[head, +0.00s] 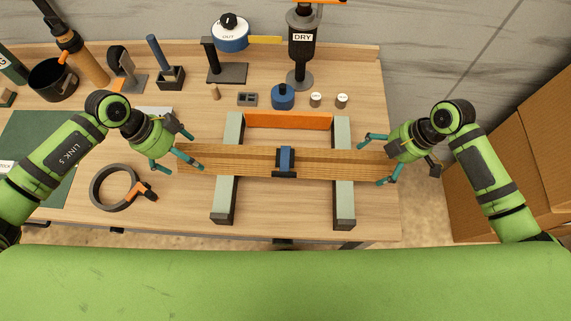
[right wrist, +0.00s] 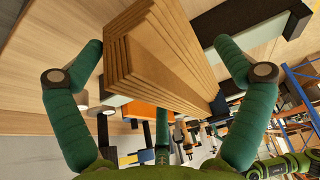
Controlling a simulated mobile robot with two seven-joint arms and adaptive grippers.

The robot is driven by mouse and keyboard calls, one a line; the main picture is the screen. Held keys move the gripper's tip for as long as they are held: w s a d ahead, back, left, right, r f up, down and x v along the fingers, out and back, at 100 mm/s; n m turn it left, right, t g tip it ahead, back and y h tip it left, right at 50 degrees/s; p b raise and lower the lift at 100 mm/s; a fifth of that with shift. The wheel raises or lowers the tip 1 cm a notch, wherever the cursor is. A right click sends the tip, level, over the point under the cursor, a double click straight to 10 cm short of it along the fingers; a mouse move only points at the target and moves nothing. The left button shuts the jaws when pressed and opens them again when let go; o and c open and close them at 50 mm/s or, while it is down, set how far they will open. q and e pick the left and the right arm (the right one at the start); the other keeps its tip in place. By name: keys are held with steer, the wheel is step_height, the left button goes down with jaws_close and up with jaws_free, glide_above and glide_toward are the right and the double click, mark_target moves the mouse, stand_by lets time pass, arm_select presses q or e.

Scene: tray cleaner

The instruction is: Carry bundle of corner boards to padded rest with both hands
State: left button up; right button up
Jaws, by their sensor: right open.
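The bundle of corner boards (head: 235,160) is a long tan stack with a dark blue strap (head: 286,161) round its middle. It lies level across the two pale green pads of the padded rest (head: 344,205). My right gripper (head: 372,161) is open around the bundle's right end. In the right wrist view, the stacked board ends (right wrist: 130,45) sit between its spread fingers, with gaps showing. My left gripper (head: 180,160) is at the bundle's left end, with its fingers spread and looking open. Whether any left finger touches the boards is hard to tell.
An orange bar (head: 288,121) joins the rest's rails at the back. A black ring with an orange handle (head: 115,188) lies left of the rest. A blue weight (head: 283,97), small jars and a DRY dispenser (head: 302,50) stand behind. Cardboard boxes (head: 515,130) stand at right.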

steer(key=shift+r, duration=0.1)
arm_select(q)
steer(key=v, duration=0.9)
steer(key=shift+r, duration=0.35)
arm_select(e)
steer(key=v, duration=1.2)
arm_select(q)
steer(key=shift+a, duration=0.1)
arm_select(e)
steer(key=shift+a, duration=0.1)
